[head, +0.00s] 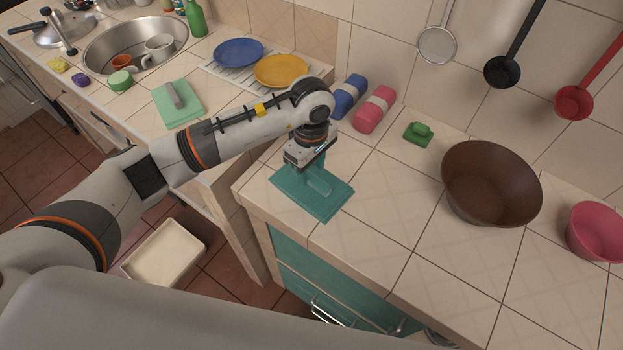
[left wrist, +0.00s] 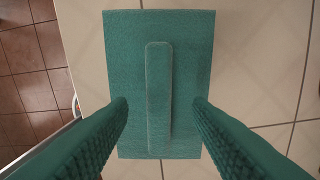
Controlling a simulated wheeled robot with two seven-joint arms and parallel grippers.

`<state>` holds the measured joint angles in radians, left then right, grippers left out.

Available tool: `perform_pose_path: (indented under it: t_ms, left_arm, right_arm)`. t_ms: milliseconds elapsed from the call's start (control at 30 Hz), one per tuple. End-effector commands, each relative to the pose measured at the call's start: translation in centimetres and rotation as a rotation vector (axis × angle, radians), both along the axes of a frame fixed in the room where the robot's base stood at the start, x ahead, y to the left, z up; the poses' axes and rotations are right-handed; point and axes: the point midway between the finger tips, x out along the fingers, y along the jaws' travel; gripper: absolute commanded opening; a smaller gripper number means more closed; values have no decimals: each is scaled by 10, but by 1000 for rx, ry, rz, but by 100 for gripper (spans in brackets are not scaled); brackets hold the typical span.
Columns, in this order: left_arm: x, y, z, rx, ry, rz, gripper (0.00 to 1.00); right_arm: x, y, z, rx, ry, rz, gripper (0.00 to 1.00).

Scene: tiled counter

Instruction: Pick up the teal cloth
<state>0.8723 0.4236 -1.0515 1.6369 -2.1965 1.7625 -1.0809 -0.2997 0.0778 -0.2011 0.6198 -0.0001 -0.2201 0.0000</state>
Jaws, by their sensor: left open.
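The teal cloth (head: 335,200) is a flat rectangle with a raised bar along its middle. It lies on the tiled counter near the front left corner. In the left wrist view the cloth (left wrist: 186,50) fills the middle, with its bar upright in the picture. My left gripper (head: 312,187) is right over the cloth, pointing down. In the left wrist view its two green ribbed fingers (left wrist: 158,108) are apart, one on each side of the bar. I cannot tell whether they touch the cloth. My right gripper is not in view.
A brown bowl (head: 490,185), a pink bowl (head: 597,232), a green block (head: 418,133) and blue (head: 348,95) and pink (head: 374,110) rolls stand on the counter. A lighter green cloth (head: 178,104) lies on the left counter. A gap with a white bin (head: 165,253) separates the counters.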

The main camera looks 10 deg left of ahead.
Motion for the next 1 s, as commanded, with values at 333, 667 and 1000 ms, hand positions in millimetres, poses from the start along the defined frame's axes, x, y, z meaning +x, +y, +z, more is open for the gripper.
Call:
perform_pose_path:
  t_ms: [333, 667, 1000]
  left_arm:
    - [-1, 0, -26, -2, -1, 1, 45]
    - [-1, 0, -26, -2, -1, 1, 11]
    - [0, 0, -24, -1, -3, 1, 0]
  right_arm:
    - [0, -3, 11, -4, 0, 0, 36]
    - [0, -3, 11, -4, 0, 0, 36]
    - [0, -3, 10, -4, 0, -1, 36]
